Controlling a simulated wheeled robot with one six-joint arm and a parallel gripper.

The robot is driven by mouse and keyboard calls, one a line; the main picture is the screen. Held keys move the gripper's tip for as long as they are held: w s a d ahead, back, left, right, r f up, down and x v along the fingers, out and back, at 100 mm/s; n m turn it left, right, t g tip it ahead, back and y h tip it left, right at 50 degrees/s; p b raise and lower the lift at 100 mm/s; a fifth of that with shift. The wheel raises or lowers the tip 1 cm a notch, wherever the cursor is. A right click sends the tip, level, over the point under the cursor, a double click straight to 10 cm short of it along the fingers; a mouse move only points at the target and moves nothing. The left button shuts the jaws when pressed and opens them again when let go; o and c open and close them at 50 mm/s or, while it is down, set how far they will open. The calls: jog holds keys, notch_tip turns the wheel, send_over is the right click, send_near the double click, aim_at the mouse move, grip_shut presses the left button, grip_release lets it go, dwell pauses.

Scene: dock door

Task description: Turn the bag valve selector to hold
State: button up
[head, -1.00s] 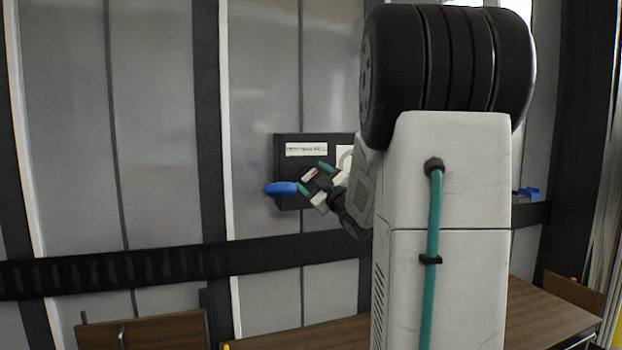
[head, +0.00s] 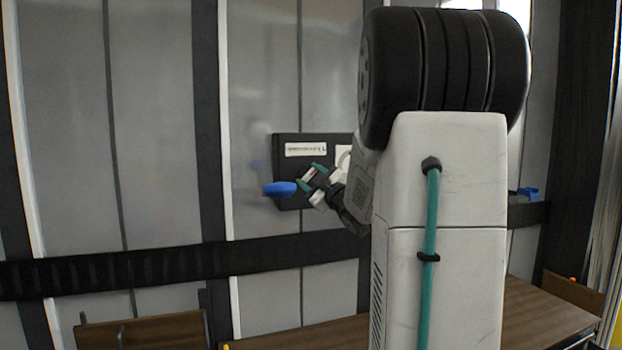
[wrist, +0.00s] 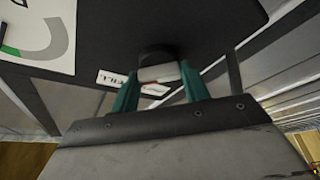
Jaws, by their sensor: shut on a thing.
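The bag valve selector shows in the wrist view as a dark round hub with a pale grey face (wrist: 158,72), between my fingers. In the head view a blue handle (head: 280,189) sticks out left of my gripper, in front of a dark wall panel (head: 287,142). My gripper (head: 309,177) has teal fingers and is shut on the selector; it also shows in the wrist view (wrist: 160,88). A white sheet with a green and grey arc (wrist: 40,35) lies on the panel. Which setting the selector points to cannot be told.
A white label (head: 306,149) is on the panel's upper part; its text is too blurred to read. A dark horizontal rail (head: 120,266) crosses the wall below. A wooden table (head: 540,318) stands at the lower right, and a brown chair back (head: 150,332) at lower left.

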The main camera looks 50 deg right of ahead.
jog(key=n+y, duration=0.1)
jog(key=n, duration=0.2)
jog(key=n+g+y, duration=0.1)
jog(key=n, duration=0.1)
jog(key=shift+r+n, duration=0.1)
jog(key=shift+n, duration=0.3)
jog(key=shift+n+g+y, duration=0.3)
jog(key=shift+n+g, duration=0.5)
jog(key=shift+n, duration=1.2)
jog(key=o, duration=1)
jog(key=s, duration=0.5)
jog(key=s+a, duration=0.1)
jog(key=s, duration=0.1)
jog(key=shift+s+a, duration=0.1)
jog(key=shift+s, duration=0.25)
